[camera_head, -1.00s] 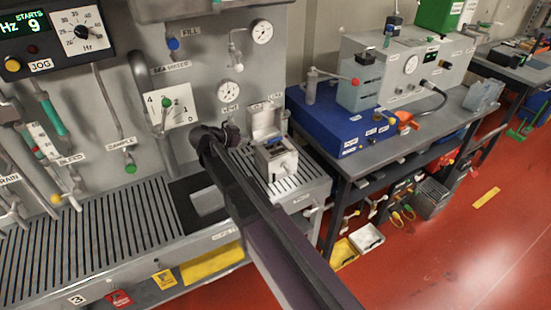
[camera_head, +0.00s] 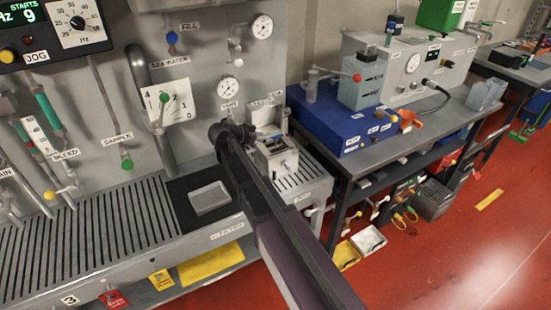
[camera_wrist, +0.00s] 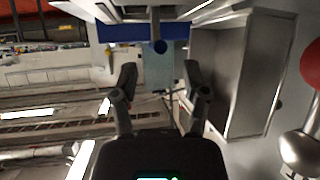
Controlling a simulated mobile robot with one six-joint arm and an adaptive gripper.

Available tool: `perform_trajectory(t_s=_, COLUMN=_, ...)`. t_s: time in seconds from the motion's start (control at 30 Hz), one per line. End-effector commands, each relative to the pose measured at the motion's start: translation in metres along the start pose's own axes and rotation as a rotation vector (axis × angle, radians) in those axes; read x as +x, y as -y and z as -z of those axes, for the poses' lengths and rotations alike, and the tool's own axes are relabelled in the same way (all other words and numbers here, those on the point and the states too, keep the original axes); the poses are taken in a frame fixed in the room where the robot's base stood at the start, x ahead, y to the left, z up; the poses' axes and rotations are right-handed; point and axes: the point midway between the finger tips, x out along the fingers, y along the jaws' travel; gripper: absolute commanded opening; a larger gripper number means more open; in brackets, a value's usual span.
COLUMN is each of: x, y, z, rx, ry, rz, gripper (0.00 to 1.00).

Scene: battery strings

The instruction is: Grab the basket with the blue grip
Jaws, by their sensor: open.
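My gripper (camera_wrist: 159,76) is open, with its two dark fingers spread apart and nothing between them in the wrist view. A small dark and bluish item shows in that box, partly hidden. I cannot make out a basket with a blue grip for certain.
A blue unit (camera_head: 340,125) stands on the workbench (camera_head: 410,138) to the right. A slatted metal counter (camera_head: 120,235) runs left, below a panel with gauges and valves.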

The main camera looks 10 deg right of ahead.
Motion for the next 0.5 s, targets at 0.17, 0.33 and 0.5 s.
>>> perform_trajectory(t_s=0.17, x=0.0130, y=0.0000, z=-0.0008, rx=0.000, ry=0.000, rz=-0.001, gripper=0.59)
perform_trajectory(t_s=0.33, x=0.0141, y=-0.0003, z=0.0004, rx=0.000, ry=0.000, rz=0.000, gripper=0.59)
perform_trajectory(t_s=0.5, x=0.0142, y=-0.0005, z=0.0005, rx=0.000, ry=0.000, rz=-0.001, gripper=0.59)
